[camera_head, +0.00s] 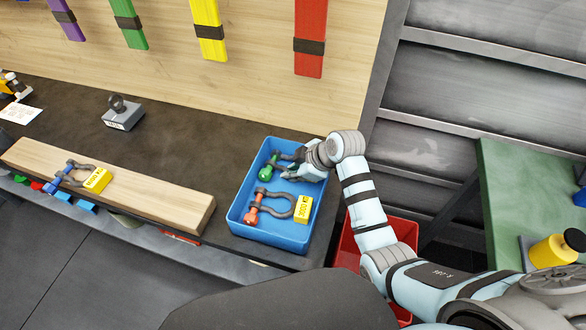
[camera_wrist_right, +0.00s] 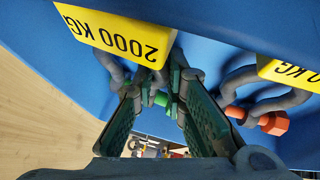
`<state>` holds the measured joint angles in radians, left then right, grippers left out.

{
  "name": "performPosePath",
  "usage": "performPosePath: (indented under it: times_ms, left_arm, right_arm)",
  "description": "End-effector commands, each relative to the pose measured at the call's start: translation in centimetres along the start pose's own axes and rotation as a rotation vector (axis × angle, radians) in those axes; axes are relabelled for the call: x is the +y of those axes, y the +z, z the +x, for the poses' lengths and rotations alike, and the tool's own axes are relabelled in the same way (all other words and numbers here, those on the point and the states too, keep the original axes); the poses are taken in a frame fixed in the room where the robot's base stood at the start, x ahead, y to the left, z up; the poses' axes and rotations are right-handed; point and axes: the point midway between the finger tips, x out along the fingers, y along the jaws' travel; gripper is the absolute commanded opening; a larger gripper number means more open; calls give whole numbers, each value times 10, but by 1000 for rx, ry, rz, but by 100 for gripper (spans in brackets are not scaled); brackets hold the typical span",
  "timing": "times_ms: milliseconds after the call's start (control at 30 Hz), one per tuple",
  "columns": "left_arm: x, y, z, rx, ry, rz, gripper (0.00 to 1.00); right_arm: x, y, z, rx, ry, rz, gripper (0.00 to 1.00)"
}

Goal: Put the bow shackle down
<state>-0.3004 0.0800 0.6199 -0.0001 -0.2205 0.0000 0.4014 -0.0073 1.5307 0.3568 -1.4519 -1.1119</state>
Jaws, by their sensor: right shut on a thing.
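My right gripper (camera_head: 296,168) is shut on a grey bow shackle with a green pin (camera_head: 265,173), inside the rim of the blue tray (camera_head: 235,205). In the right wrist view the gripper (camera_wrist_right: 160,88) closes on the shackle's grey bow, beside its yellow 2000 KG tag (camera_wrist_right: 118,36). I cannot tell whether this shackle touches the tray floor. A second bow shackle with a red-orange pin (camera_head: 251,216) and yellow tag lies in the front of the tray; its pin shows in the right wrist view (camera_wrist_right: 273,123). My left gripper is not in view.
A wooden beam (camera_head: 150,192) with a blue-pinned shackle (camera_head: 70,172) lies left of the tray. A grey weight (camera_head: 123,114) stands behind on the dark bench. A red bin (camera_head: 402,230) is below right. The bench between weight and tray is clear.

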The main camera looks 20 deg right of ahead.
Motion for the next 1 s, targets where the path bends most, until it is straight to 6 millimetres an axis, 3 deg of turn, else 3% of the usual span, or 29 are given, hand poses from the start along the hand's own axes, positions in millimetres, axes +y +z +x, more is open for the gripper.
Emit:
performPosePath:
  times_ms: [67,100,233,667,767,1000]
  left_arm:
    - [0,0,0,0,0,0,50]
    - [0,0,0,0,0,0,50]
    - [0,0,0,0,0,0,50]
    - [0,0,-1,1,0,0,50]
    - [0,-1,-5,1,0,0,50]
    - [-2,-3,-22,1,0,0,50]
  right_arm:
    - [1,0,0,2,2,-1,0]
    - [0,0,0,0,0,0,14]
    - [0,0,0,0,0,0,33]
    - [2,-3,-5,1,1,0,33]
    - [5,-7,-18,0,3,1,33]
    - [6,-7,-87,-1,5,-2,33]
